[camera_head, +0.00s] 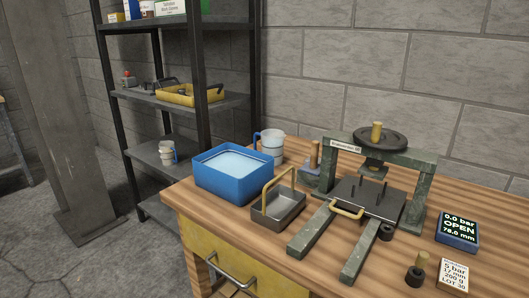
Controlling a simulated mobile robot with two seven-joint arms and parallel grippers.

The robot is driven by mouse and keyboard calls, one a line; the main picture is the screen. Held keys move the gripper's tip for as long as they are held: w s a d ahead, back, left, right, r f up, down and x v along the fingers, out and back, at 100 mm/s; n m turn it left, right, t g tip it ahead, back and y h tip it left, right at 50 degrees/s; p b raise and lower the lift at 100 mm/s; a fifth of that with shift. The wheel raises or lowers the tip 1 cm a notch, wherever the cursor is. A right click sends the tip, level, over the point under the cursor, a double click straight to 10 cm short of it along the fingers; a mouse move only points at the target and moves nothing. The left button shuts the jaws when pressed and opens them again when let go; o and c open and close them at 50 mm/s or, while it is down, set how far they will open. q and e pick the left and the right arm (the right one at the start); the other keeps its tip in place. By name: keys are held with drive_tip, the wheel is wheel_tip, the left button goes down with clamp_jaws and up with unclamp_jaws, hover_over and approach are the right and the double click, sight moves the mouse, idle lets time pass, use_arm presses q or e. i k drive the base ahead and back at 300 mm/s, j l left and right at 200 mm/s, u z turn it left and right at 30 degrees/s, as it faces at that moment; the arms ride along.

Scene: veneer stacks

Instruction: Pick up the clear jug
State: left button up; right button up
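A pale, see-through-looking jug (273,146) with a blue handle on its left side stands upright on the wooden bench. It is behind the blue tub and near the back wall. The tub's right corner is just in front of it, and its base is partly hidden. Neither of my grippers is in view.
The blue tub (228,186) holds pale liquid. A grey metal tray (281,214) with a yellow handle is beside it. A green press (425,183) fills the bench's right side, near a display (458,230).

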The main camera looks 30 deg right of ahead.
sight(272, 140)
drive_tip(key=i+j+u, duration=0.5)
drive_tip(key=i, duration=0.25)
drive_tip(key=i+j, duration=0.15)
drive_tip(key=i, duration=0.45)
drive_tip(key=i+j, duration=0.2)
drive_tip(key=i, duration=0.45)
drive_tip(key=i+z, duration=0.7)
drive_tip(key=i+j+z, duration=0.15)
drive_tip(key=z, duration=0.25)
drive_tip(key=i+z, duration=0.2)
drive_tip(key=z, duration=0.25)
drive_tip(key=i+j+z, duration=0.15)
drive_tip(key=z, duration=0.25)
drive_tip(key=i+j+z, duration=0.15)
drive_tip(key=z, duration=0.3)
